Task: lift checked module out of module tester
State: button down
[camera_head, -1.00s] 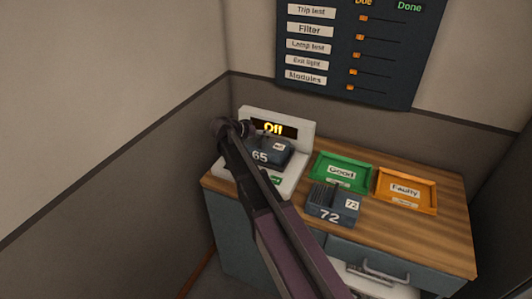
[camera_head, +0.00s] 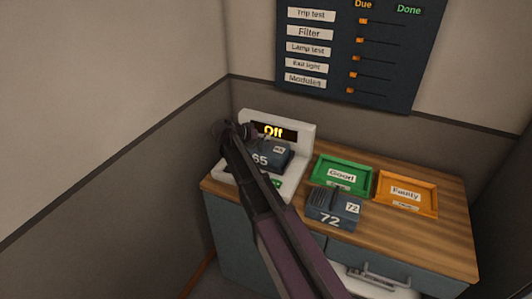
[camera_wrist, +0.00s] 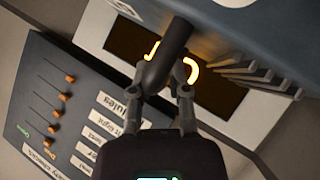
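The module tester (camera_head: 306,133) is a white unit at the back left of the worktop, and its display (camera_head: 273,131) reads "Off". The dark blue-grey module 65 (camera_head: 270,158) sits in it, partly hidden by my arm. My gripper (camera_head: 238,130) is at the module's left side in the head view. In the wrist view, a dark rounded bar (camera_wrist: 165,52) lies across my gripper's (camera_wrist: 163,72) fingers. I cannot tell whether it is held. The finned module (camera_wrist: 240,40) and the lit display (camera_wrist: 205,85) are close beyond.
Module 72 (camera_head: 333,208) stands on the wooden worktop (camera_head: 425,235) right of the tester. Behind it are a green "Good" tray (camera_head: 320,172) and an orange "Faulty" tray (camera_head: 432,198). A dark slider board (camera_head: 395,65) hangs on the wall above.

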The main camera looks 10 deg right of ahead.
jog(key=shift+w+r, duration=0.1)
jog(key=shift+r, duration=0.15)
dwell(0.3)
notch_tip(320, 180, up, 3)
jog(key=p, duration=0.4)
jog(key=shift+r, duration=0.2)
jog(key=s+a+r+p, duration=0.1)
jog(key=s+a, duration=0.1)
jog(key=s, duration=1.4)
jog(key=shift+a, duration=0.35)
